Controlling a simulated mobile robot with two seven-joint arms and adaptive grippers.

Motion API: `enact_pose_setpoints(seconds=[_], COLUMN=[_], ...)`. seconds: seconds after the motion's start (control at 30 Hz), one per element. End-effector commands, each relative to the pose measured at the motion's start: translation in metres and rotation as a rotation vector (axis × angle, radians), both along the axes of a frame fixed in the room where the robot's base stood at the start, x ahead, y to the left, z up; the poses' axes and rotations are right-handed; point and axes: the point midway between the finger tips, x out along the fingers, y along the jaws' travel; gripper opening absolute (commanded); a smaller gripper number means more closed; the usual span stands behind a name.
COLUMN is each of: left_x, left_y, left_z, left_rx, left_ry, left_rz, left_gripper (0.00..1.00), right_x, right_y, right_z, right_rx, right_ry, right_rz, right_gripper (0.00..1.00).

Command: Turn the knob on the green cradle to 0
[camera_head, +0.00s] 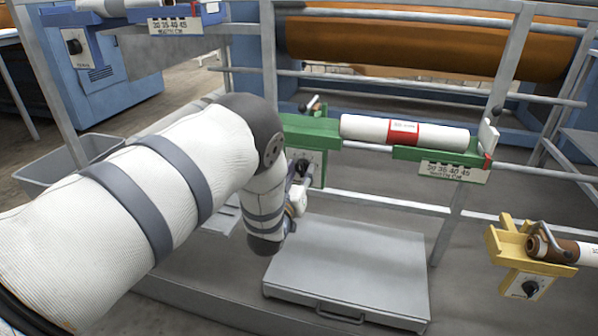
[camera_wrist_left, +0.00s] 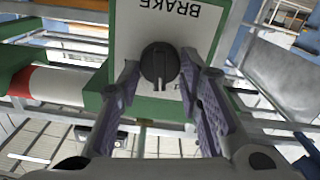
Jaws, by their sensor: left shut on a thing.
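The green cradle (camera_head: 312,137) stands on the rail in the middle of the head view and bears a white roll with a red band (camera_head: 364,129). Its light face plate (camera_wrist_left: 190,22) reads BRAKE, upside down in the left wrist view. The black round knob (camera_wrist_left: 159,63) sits on this plate. My left gripper (camera_head: 298,192) is at the cradle's front; in the left wrist view its fingers (camera_wrist_left: 160,76) are shut on the knob, one on each side. The scale around the knob cannot be read, and my arm partly hides the plate in the head view. My right gripper is out of view.
A blue cradle (camera_head: 88,24) is at the upper left and a yellow cradle (camera_head: 510,245) at the right, each with its own knob. A grey flat case (camera_head: 350,270) lies below the green cradle. Metal rails and posts (camera_head: 269,60) frame the space. A grey bin (camera_head: 60,165) stands left.

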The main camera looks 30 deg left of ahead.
Motion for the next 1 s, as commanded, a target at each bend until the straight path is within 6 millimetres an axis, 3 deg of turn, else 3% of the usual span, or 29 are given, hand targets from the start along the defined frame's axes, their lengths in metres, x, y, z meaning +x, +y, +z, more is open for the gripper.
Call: enact_pose_setpoints(seconds=[1.0], left_x=[-0.001], left_y=[0.003], left_z=[-0.003], left_rx=[-0.897], left_ry=[-0.281], left_rz=[0.002], left_gripper=[0.05], right_x=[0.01], right_y=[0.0], right_z=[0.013], right_rx=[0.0], right_ry=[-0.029], right_rz=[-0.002], right_gripper=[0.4])
